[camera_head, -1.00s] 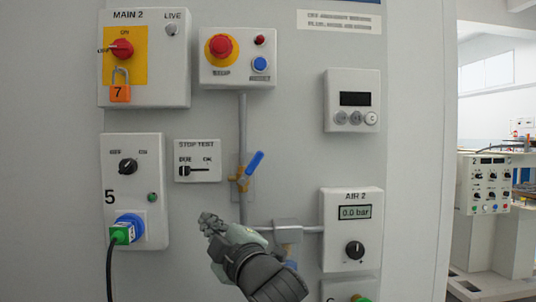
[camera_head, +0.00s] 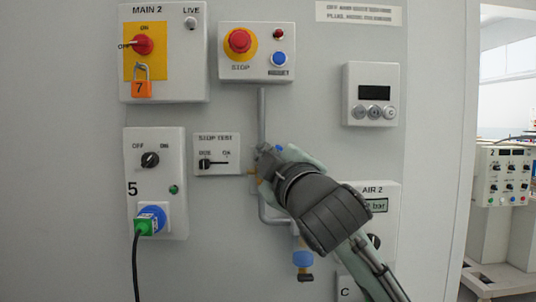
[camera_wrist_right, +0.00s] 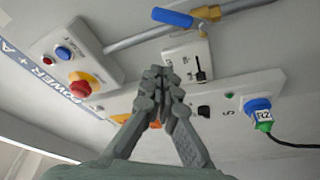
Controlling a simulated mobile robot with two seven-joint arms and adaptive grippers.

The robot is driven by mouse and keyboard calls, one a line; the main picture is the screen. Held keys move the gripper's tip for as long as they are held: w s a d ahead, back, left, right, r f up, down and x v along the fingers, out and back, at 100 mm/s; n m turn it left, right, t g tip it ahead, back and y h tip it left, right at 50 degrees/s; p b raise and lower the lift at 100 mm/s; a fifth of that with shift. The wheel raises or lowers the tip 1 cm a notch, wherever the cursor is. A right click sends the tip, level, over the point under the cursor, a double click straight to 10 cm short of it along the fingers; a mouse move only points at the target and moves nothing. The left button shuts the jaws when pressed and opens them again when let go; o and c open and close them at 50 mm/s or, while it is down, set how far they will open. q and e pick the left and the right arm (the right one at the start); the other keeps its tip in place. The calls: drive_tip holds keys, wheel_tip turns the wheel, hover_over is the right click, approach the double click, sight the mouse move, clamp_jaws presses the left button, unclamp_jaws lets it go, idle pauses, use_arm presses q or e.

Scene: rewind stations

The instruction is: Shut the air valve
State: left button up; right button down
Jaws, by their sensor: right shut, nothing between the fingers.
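The air valve has a blue lever and a brass body (camera_wrist_right: 207,14) on a grey pipe. In the right wrist view the blue lever (camera_wrist_right: 172,17) slants away from the pipe, its free end towards the stop box. In the head view my right gripper (camera_head: 266,158) is in front of the valve and hides most of it; a bit of blue shows beside the fingers. The right wrist view shows its fingers (camera_wrist_right: 160,82) shut and empty, with the lever beyond the tips. My left gripper is not in view.
The stop box (camera_head: 257,72) is above the valve and the stop test box (camera_head: 216,163) is left of it. The AIR 2 gauge box (camera_head: 385,192) is partly behind my right arm. The MAIN 2 box (camera_head: 184,75) carries an orange padlock (camera_head: 142,88).

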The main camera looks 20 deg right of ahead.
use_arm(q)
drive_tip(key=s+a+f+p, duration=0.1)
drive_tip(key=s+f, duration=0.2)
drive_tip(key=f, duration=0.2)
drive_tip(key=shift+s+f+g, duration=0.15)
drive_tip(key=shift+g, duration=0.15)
use_arm(e)
drive_tip(key=w+d, duration=0.3)
drive_tip(key=w, duration=0.4)
drive_tip(key=shift+f, duration=0.4)
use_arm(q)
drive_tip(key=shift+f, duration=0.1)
